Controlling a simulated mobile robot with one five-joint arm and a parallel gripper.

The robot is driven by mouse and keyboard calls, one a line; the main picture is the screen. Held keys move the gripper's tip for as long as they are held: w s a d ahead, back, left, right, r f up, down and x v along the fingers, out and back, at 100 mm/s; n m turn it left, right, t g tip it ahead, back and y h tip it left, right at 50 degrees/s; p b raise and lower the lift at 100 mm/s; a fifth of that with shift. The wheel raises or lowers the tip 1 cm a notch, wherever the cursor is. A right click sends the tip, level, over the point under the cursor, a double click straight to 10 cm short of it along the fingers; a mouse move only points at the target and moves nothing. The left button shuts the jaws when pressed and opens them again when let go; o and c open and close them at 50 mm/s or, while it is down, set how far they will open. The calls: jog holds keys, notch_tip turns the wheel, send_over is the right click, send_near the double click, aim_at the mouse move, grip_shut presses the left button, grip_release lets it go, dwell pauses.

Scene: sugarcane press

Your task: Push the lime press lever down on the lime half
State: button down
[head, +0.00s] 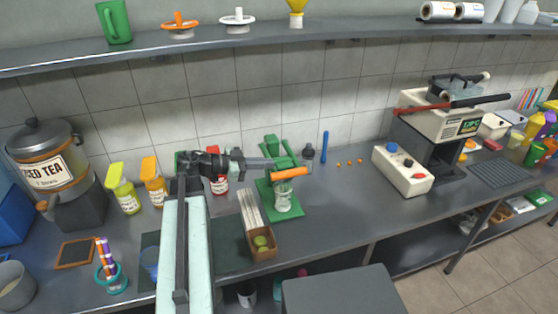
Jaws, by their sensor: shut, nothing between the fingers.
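The lime press (272,147) is green and stands on the counter near the middle of the head view. Its lever has an orange handle (289,173) that points right, roughly level. A clear glass (283,201) stands on its green base (266,204). My gripper (287,163) is shut and empty, reaching from the left to just above the orange handle. I cannot tell if it touches the handle. No lime half shows clearly in the press; my gripper and the lever cover that spot.
A blue bottle (324,147) stands behind right. Free counter (345,205) lies right of the press.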

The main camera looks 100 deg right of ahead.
jog(key=v, duration=0.3)
dwell(0.5)
